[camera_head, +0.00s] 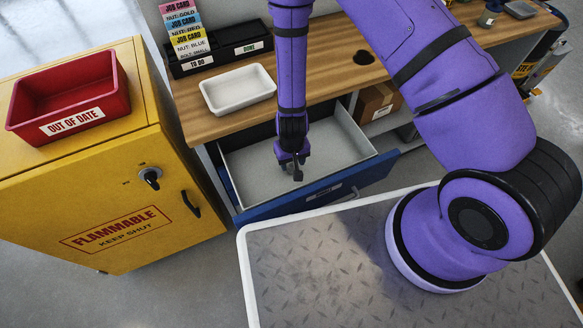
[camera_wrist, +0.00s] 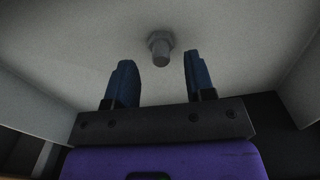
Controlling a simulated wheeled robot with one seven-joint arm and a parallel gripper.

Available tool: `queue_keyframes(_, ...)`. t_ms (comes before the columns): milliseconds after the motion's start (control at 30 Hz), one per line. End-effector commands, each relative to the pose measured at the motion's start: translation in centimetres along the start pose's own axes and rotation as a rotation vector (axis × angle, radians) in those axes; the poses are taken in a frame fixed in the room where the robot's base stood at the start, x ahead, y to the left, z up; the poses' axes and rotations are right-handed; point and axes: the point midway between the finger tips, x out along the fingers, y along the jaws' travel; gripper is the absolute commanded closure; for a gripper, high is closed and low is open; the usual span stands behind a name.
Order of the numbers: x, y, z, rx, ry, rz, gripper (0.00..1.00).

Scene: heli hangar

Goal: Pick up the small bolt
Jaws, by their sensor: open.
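The small bolt (camera_wrist: 160,47) is grey with a hexagonal head, and it lies on the pale floor of the open drawer (camera_head: 245,172). In the wrist view it shows just beyond the fingertips, roughly midway between them. My gripper (camera_wrist: 156,72) is open, with its two dark blue fingers apart and nothing between them. In the head view my gripper (camera_head: 293,172) points down into the drawer. The bolt cannot be made out in the head view.
The drawer walls (camera_wrist: 38,95) stand close on both sides. A wooden workbench (camera_head: 205,125) above holds a white tray (camera_head: 238,90) and a black card holder (camera_head: 220,55). A yellow cabinet (camera_head: 110,190) with a red bin (camera_head: 70,95) stands left. A cardboard box (camera_head: 378,104) sits right.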

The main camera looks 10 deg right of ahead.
Motion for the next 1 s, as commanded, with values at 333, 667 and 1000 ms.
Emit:
queue_keyframes(333,2.8,-0.1,-0.1,0.001,-0.001,0.001,0.51)
queue_keyframes(667,2.8,-0.1,-0.1,0.000,-0.001,0.001,0.78)
queue_keyframes(1000,2.8,-0.1,-0.1,0.000,-0.002,0.001,1.00)
